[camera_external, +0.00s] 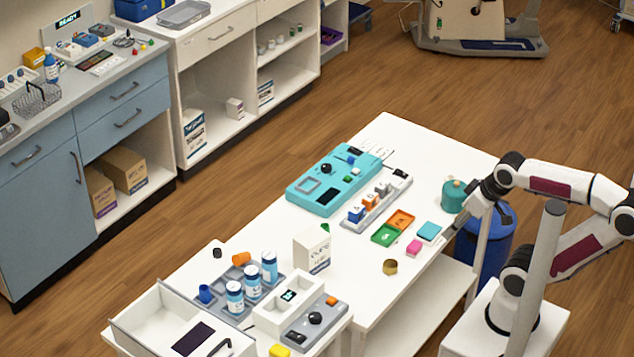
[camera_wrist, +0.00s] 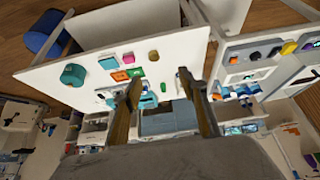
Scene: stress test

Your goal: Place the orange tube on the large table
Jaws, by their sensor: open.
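An orange cylinder (camera_external: 241,258) lies by the grey bottle tray at the near left of the large white table (camera_external: 300,210). A second orange piece (camera_external: 370,202) stands in a grey rack (camera_external: 376,206) beside blue and white ones. I cannot tell for sure which is the orange tube. My gripper (camera_wrist: 165,95) is open and empty in the wrist view, its two fingers spread apart. In the external view it is at the table's right edge, near the teal jar (camera_external: 454,196), away from both orange pieces.
A teal device (camera_external: 315,192) stands at the table's back. Orange and green trays (camera_external: 386,235), a pink block (camera_external: 414,247), a gold cap (camera_external: 390,267) and a white box (camera_external: 312,250) stand around the middle. Several blue-white bottles (camera_external: 252,284) stand at the near left. A blue bin (camera_external: 497,240) is beyond the right edge.

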